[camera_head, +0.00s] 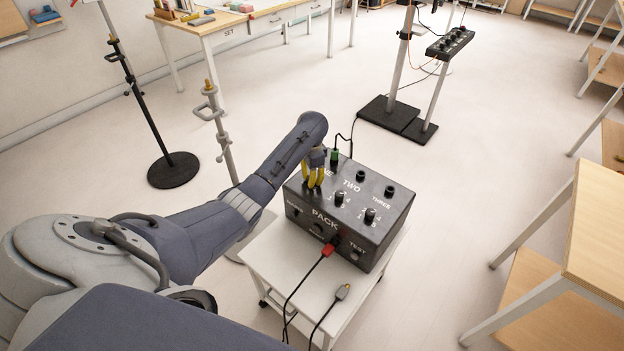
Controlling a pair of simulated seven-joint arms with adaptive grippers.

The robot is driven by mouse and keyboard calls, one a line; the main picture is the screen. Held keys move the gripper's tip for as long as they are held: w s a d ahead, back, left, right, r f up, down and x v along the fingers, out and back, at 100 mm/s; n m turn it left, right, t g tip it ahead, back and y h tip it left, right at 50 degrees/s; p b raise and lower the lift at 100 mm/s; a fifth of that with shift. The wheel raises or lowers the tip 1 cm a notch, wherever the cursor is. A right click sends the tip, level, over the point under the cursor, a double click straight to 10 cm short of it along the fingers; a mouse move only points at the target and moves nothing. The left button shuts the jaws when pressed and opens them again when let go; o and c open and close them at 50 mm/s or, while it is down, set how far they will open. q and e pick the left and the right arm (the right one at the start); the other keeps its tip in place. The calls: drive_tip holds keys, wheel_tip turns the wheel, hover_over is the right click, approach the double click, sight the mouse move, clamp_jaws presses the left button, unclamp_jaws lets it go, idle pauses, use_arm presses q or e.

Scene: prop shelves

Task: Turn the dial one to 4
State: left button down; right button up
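The black box (366,243) marked PACK stands on a white cart and carries labels ONE, TWO and THREE on its top. My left gripper (314,180) points down over the left part of the box top, at the place of dial one. Its yellow fingertips are close together there. Dial one itself is hidden by the fingers, so its setting and whether it is gripped cannot be seen. Dial two (340,198) and dial three (370,215) stand uncovered to the right, with numbers around them. My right gripper is out of view.
A green plug (334,157) with a cable sits in the box top, close behind my gripper. A red plug (328,250) is at the box front, and a loose grey plug (343,291) lies on the white cart (284,262). A stand (223,140) rises left of my forearm.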

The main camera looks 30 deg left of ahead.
use_arm(q)
drive_tip(key=m, duration=0.4)
drive_tip(key=shift+r+m, duration=0.1)
drive_tip(key=shift+m, duration=0.2)
drive_tip(key=shift+d+m, duration=0.15)
drive_tip(key=shift+m, duration=2.35)
drive_tip(key=c, duration=1.1)
unclamp_jaws()
drive_tip(key=shift+r, duration=0.5)
wheel_tip(320, 180, up, 11)
drive_tip(key=shift+f, duration=0.1)
